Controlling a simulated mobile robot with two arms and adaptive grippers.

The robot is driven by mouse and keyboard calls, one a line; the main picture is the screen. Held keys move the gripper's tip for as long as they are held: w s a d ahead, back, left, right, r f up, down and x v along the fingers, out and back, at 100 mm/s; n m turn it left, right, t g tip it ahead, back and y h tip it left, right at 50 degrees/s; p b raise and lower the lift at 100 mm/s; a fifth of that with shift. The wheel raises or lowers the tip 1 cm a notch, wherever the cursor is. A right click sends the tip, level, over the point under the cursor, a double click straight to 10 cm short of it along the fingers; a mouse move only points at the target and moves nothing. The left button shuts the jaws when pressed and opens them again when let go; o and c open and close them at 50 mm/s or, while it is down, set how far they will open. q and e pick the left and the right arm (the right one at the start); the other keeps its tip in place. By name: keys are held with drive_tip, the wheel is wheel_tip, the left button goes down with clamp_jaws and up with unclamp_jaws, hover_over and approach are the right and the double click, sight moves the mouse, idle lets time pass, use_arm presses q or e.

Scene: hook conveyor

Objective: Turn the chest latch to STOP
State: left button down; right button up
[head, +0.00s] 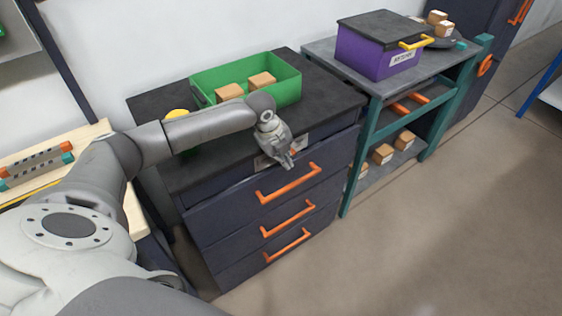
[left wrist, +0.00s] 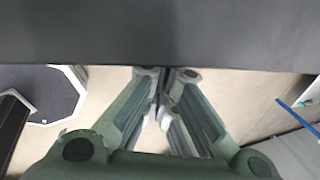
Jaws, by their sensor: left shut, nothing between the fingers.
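A dark chest of drawers (head: 232,212) with several orange handles stands in the middle of the head view. A pale label plate (head: 262,162) shows on its upper front, partly covered by my left gripper. I cannot make out a latch or the word STOP; that part may be hidden behind the gripper. My left gripper (head: 289,163) is shut and empty at the chest's upper front edge, above the top orange handle (head: 290,184). In the left wrist view its fingertips (left wrist: 162,74) meet just below a dark surface (left wrist: 160,35). My right gripper is out of view.
A green bin (head: 285,92) with cardboard boxes stands on the chest top. A purple box (head: 365,55) with a yellow handle sits on the teal-framed shelf (head: 352,165) to the right. A wooden table (head: 92,135) stands at the left. Floor at right front is clear.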

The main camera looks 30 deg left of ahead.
use_arm(q)
drive_tip(key=f+p, duration=0.3)
drive_tip(key=shift+s+a+t, duration=0.2)
drive_tip(key=shift+s+t, duration=0.15)
drive_tip(key=shift+t, duration=0.05)
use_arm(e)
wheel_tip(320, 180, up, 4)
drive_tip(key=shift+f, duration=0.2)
use_arm(q)
drive_tip(key=shift+f, duration=0.15)
drive_tip(key=shift+p, duration=0.3)
